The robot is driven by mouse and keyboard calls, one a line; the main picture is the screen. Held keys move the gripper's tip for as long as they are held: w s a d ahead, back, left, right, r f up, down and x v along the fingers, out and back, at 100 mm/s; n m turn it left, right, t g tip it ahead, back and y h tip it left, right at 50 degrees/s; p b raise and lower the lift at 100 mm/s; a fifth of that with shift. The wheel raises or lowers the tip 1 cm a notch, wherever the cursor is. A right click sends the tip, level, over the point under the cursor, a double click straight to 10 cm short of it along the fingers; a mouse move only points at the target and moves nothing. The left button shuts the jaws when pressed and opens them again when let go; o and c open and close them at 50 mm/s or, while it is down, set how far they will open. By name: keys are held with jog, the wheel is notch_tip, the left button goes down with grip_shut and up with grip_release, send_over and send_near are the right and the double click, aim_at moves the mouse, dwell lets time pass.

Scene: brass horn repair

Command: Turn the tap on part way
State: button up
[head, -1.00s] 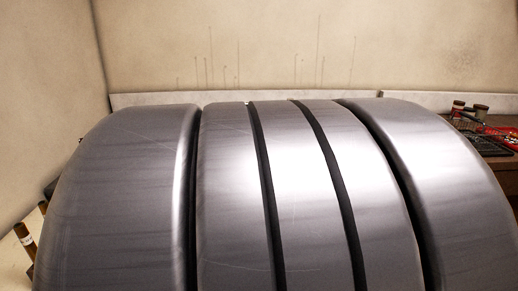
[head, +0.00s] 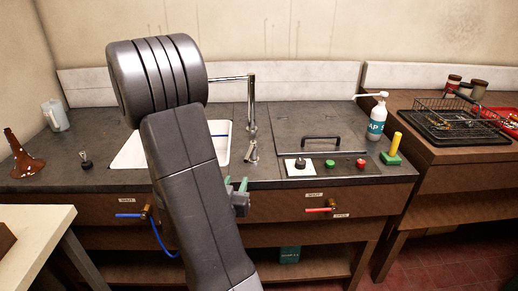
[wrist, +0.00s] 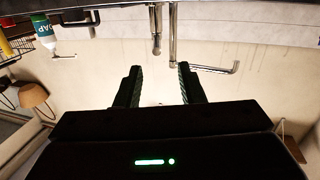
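A chrome tap (head: 251,105) rises behind the sink, its long spout reaching left behind my arm. A short chrome lever or fitting (head: 251,153) shows lower, by the sink's right edge. The white sink (head: 222,138) is partly hidden by my arm. My gripper (head: 236,184) is in front of the counter, just below that fitting and apart from it. In the wrist view, which is upside down, the tap (wrist: 173,35) hangs at the top, beyond the fingers. My gripper (wrist: 160,85) is open there, with nothing between its fingers.
Below the counter are a blue-handled valve (head: 130,214) and a red-handled valve (head: 320,210). A brown horn-shaped object (head: 20,155) stands at left.

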aim_at(249, 153)
jog(key=shift+t, duration=0.3)
jog(key=p+x, duration=0.1)
jog(key=x, duration=0.3)
jog(key=p+x, duration=0.1)
jog(key=x, duration=0.4)
jog(key=p+x, duration=0.1)
jog(key=x, duration=0.4)
jog(key=shift+d+r, duration=0.3)
jog(key=shift+d, duration=0.05)
grip_shut()
